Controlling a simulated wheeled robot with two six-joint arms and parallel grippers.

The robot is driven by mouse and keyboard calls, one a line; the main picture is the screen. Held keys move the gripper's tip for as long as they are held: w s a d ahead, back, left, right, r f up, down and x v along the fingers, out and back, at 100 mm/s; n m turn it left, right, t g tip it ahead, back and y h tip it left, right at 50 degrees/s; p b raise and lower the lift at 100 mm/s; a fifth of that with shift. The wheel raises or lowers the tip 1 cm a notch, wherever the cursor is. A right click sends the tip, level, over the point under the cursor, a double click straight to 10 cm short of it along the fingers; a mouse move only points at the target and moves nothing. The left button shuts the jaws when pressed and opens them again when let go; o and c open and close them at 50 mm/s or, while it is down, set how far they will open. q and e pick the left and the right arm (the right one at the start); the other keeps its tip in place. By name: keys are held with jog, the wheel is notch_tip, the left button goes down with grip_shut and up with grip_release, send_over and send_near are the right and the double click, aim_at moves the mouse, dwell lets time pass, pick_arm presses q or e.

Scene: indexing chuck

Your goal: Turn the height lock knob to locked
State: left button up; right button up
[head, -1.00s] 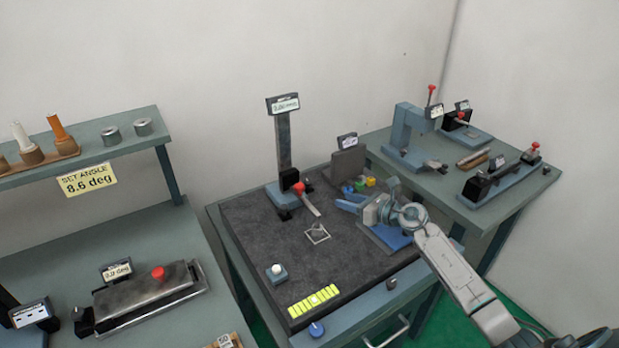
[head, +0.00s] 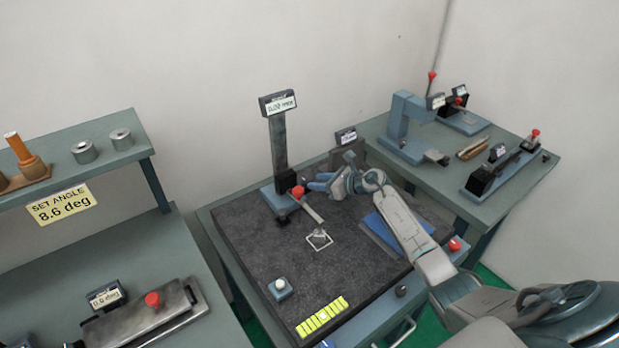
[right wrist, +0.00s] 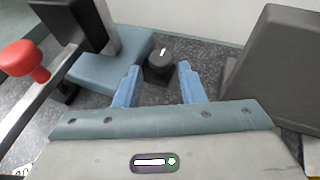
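A height gauge with a grey column (head: 278,150) and a small display (head: 278,103) stands on a blue base at the back left of the dark plate. Its red ball knob (head: 297,192) shows also in the right wrist view (right wrist: 22,60). A black knob with a white line (right wrist: 160,64), which looks like the lock knob, stands beside the blue base (right wrist: 110,70). The line points nearly straight up in the picture. My right gripper (right wrist: 158,76) is open, its blue fingers either side of the knob with gaps. In the head view the right gripper (head: 312,182) hides the knob. My left gripper is out of view.
A grey upright block (right wrist: 280,75) stands close right of the right gripper. On the dark plate (head: 250,235) are a white-topped button (head: 280,287) and a yellow-green strip (head: 321,315). The plate's middle is mostly clear. A side table (head: 480,200) holds other fixtures.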

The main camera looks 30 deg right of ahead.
aim_at(306, 181)
jog(key=x, duration=0.3)
jog(key=shift+w+a+f, duration=0.1)
jog(key=shift+w+f, duration=0.05)
jog(key=shift+w, duration=0.15)
jog(key=shift+w+a+f+p, duration=0.1)
jog(key=shift+w+a+p, duration=0.1)
jog(key=shift+p, duration=0.1)
jog(key=c, duration=0.7)
jog(key=shift+o, duration=0.2)
jog(key=m+h+p, duration=0.1)
jog(key=p, duration=0.1)
jog(key=m+t+h+p, duration=0.1)
jog(key=h+p, duration=0.1)
jog(key=p, duration=0.1)
jog(key=m+h+p, duration=0.1)
jog(key=p, duration=0.1)
jog(key=shift+s+a+r+m+t+p, duration=0.1)
jog(key=shift+a+r+m+t+p, duration=0.1)
jog(key=shift+a+m+t+p, duration=0.15)
jog(key=shift+f+m+h+p, duration=0.25)
jog(key=shift+m+h+p, duration=0.15)
jog(key=shift+h, duration=0.2)
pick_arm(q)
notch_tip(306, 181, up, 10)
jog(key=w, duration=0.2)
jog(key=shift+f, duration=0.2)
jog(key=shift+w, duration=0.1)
